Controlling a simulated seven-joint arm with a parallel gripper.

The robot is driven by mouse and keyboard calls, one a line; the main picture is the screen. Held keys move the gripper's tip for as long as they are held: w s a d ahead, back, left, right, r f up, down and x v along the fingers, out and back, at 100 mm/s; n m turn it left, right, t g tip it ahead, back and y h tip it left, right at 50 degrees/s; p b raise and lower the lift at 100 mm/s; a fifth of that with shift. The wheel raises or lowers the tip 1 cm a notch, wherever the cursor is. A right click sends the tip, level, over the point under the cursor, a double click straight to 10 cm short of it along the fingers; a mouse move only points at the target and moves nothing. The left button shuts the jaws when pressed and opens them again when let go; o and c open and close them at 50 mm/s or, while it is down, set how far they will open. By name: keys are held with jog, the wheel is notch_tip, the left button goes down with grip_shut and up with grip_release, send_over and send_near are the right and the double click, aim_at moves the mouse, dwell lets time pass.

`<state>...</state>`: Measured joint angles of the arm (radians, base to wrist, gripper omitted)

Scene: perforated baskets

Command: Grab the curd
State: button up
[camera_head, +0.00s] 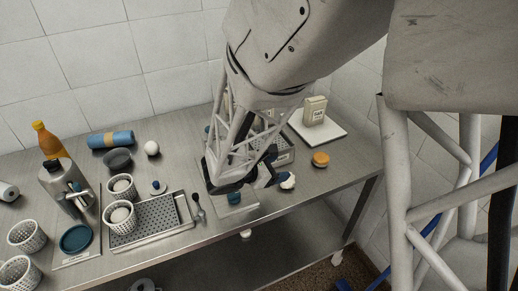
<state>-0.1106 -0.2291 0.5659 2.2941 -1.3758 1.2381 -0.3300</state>
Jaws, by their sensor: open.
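A small white lump (287,181), which looks like curd, lies on the steel table (330,165) near its front edge. My gripper (250,184) is open above the table, just left of the lump, with one dark finger close to it. I cannot tell whether they touch. Whitish contents also show in two perforated white baskets, one farther back (121,189) and one nearer (118,219). My gripper and arm hide part of the table behind them.
A perforated tray (152,222) lies left of my gripper, with a spoon (198,207) beside it. An orange-brown round item (321,159) and a white board (325,133) with a carton (315,110) are at the right. A white ball (152,148) lies at the back.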

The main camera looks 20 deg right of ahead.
jog(key=shift+f, duration=1.4)
jog(key=shift+f, duration=0.1)
jog(key=shift+f, duration=1.55)
jog(key=shift+x, duration=1.5)
jog(key=shift+f, duration=0.1)
jog(key=c, duration=0.7)
